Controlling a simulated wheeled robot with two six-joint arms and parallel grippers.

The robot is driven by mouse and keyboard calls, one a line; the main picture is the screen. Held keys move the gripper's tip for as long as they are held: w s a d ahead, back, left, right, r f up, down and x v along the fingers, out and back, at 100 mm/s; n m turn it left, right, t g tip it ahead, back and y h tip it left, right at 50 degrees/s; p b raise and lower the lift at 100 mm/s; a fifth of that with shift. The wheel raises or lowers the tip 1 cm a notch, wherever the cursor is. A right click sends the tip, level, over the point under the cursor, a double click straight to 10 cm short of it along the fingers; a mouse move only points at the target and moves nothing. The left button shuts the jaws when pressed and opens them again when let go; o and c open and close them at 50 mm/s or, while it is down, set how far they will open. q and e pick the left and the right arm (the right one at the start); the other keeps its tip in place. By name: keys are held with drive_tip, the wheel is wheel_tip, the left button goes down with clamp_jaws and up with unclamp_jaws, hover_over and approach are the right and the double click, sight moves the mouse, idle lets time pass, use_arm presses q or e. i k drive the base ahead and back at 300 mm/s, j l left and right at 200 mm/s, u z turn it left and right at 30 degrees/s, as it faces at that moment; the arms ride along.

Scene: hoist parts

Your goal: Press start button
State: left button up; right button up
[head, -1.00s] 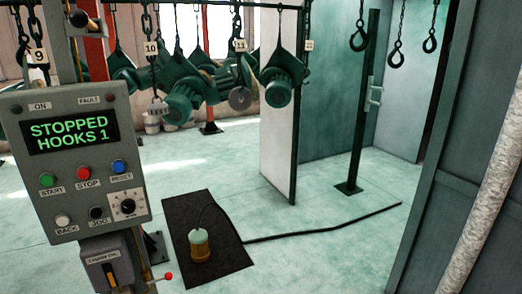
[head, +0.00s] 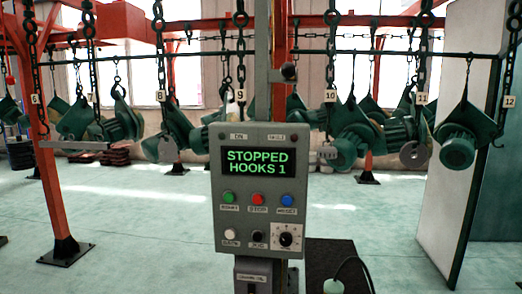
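The green start button (head: 229,197) is at the left of the upper button row on a grey control panel (head: 222,222). The panel stands upright on a post near the middle of the head view. Its display (head: 258,163) reads "STOPPED HOOKS 1" in green letters. A red stop button (head: 258,199) and a blue reset button (head: 287,201) sit to the right of the green one. A white button, a black button and a rotary dial are below. Neither of my grippers shows in the head view.
Green motor-like parts (head: 458,150) hang on chains from an overhead rail behind the panel, with numbered tags. A red post (head: 61,190) stands at left. A white partition (head: 450,210) is at right.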

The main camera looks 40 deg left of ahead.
sight(228, 197)
drive_tip(key=u, duration=1.35)
